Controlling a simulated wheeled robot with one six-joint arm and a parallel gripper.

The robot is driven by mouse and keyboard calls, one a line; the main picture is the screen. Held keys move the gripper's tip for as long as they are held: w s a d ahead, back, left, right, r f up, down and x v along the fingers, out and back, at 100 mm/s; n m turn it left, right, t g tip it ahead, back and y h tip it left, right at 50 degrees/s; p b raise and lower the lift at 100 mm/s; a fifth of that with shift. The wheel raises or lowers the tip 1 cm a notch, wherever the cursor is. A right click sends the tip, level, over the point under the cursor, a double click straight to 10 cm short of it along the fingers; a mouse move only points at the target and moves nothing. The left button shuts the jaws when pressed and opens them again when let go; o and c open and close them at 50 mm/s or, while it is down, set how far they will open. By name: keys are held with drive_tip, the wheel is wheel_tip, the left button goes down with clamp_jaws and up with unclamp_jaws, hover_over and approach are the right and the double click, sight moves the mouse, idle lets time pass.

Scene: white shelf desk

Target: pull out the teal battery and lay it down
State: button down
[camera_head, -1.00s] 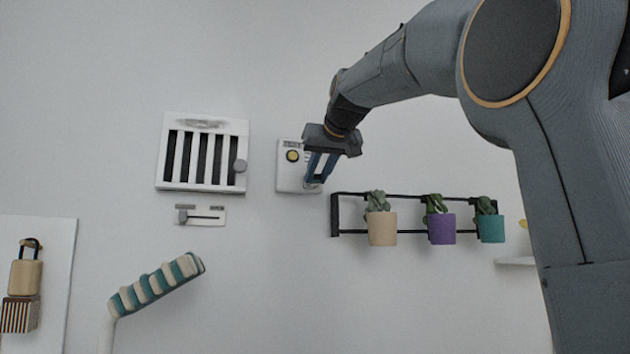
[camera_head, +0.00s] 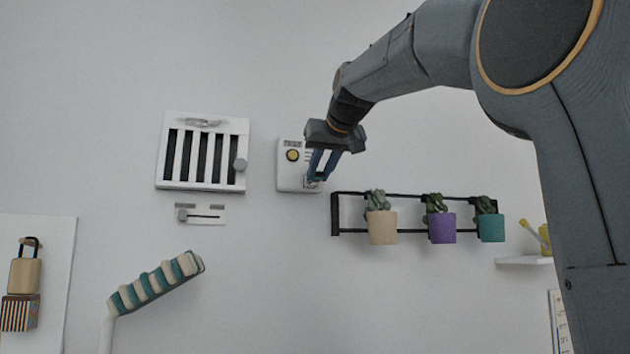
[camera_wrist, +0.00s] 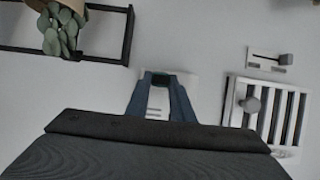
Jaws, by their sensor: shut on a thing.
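A white wall box (camera_head: 288,181) with a round yellow button hangs on the wall near the middle of the head view. My gripper (camera_head: 316,178) is at the box's lower right corner, its blue fingers pointing down toward it. Most of the battery is hidden by the fingers. I cannot tell whether it is fully clear of the box. The box also shows between and beside the fingers in the wrist view (camera_wrist: 158,101).
A barred white vent (camera_head: 207,116) and a slider plate (camera_head: 205,219) are left of the box. A black rail (camera_head: 335,214) with potted plants is close below right. A small white shelf (camera_head: 520,261) is farther right. A striped teal-and-cream object (camera_head: 155,283) is lower left.

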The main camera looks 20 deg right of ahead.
drive_tip(key=shift+s, duration=0.7)
drive_tip(key=shift+s+r, duration=0.1)
drive_tip(key=shift+v, duration=2.1)
